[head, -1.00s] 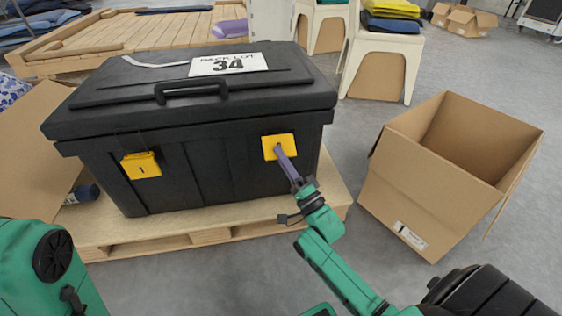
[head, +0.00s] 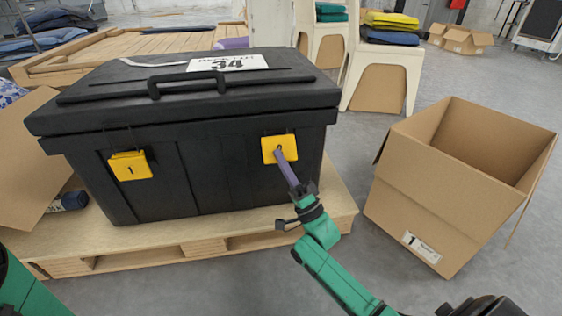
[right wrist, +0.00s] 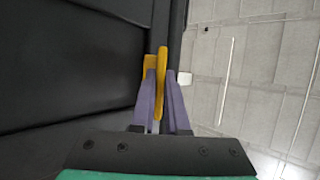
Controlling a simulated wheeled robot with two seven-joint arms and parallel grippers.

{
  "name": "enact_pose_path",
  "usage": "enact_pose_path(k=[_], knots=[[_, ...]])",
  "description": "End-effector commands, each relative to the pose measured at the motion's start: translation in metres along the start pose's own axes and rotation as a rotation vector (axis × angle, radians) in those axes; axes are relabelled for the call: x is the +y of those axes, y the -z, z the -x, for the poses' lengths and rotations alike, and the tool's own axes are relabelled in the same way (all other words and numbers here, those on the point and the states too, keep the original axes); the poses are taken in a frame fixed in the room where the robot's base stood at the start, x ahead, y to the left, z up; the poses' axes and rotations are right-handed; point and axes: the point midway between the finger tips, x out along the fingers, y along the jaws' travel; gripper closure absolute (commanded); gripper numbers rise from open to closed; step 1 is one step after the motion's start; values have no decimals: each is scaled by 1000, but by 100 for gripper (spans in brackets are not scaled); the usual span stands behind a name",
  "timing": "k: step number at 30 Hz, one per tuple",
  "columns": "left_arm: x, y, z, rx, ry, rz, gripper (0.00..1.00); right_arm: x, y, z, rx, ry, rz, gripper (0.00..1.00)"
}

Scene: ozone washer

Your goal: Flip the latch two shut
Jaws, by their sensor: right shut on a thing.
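A black lidded box stands closed on a pallet, with two yellow latches on its front. Latch one (head: 131,165), marked 1, is on the left. Latch two (head: 279,149) is on the right, near the corner. My right gripper (head: 281,153) is at latch two, its purple fingers overlapping the plate and hiding part of its mark. In the right wrist view, the latch plate (right wrist: 162,75) stands edge-on between the two fingers, and the gripper is shut on it. A second yellow part shows beside it, against the box. My left gripper is out of view.
The wooden pallet (head: 185,240) reaches out in front of the box. An open cardboard box (head: 425,215) stands to the right, close to my right arm. A cardboard flap (head: 30,165) and dark roll (head: 70,201) lie at left. White chairs stand behind.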

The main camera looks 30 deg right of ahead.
Motion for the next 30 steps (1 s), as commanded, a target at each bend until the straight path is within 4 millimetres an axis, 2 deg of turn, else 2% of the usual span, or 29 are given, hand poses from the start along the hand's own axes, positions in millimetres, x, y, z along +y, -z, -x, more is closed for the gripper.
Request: enact_pose_path(k=[1, 2, 3, 4, 13, 17, 20, 24, 30], knots=[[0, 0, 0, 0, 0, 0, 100, 1, 0, 1, 0, -2, 0, 100], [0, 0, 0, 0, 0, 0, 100, 1, 0, 1, 0, -2, 0, 80], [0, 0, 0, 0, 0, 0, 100, 1, 0, 1, 0, -2, 0, 65], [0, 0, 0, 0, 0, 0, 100, 1, 0, 1, 0, -2, 0, 57], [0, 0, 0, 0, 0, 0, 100, 0, 0, 1, 0, -1, 0, 57], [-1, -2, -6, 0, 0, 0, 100, 0, 0, 12, -1, -5, 0, 57], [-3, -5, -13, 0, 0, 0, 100, -1, 1, 35, -3, -9, 0, 57], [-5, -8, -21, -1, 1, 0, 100, -1, 0, 78, -3, -9, 0, 57], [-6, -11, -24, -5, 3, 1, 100, 0, 0, 130, -2, -6, 0, 57]])
